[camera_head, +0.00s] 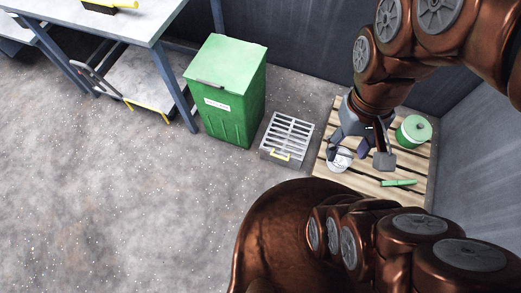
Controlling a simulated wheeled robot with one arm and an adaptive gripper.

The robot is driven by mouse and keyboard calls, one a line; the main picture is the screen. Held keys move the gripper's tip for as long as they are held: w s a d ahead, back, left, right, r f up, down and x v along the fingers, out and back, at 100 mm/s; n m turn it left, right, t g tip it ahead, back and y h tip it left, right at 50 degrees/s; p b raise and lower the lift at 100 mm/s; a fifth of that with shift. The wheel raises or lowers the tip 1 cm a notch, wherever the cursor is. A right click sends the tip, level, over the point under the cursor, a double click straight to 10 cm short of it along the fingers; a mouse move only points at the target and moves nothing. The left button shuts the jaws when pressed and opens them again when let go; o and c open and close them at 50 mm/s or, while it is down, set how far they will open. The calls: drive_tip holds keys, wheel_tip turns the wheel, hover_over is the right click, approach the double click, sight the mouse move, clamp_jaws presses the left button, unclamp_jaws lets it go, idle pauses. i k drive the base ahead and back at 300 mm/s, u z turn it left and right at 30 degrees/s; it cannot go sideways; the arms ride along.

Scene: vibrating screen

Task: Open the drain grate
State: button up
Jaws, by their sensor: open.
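The drain grate (288,133) is a light grey slatted panel in a dark frame on the floor, between the green bin and the wooden pallet. It lies flat and looks closed. My gripper (360,161) is open, to the right of the grate, above the pallet. Its fingers point down and are apart from the grate and its handle. A white round object (339,159) shows beside the left finger; I cannot tell if they touch. A dark purple item (363,148) shows between the fingers, partly hidden.
The wooden pallet (333,180) holds a green lidded pot (413,131) and a green marker-like item (398,183). A green bin (229,95) stands left of the grate. A metal table (100,22) is at the upper left. The floor in front is clear. Walls close the back and right.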

sight(287, 138)
drive_tip(key=u, duration=0.1)
drive_tip(key=k, duration=1)
drive_tip(key=u, duration=1.1)
drive_tip(key=i, duration=0.8)
drive_tip(key=z, duration=0.2)
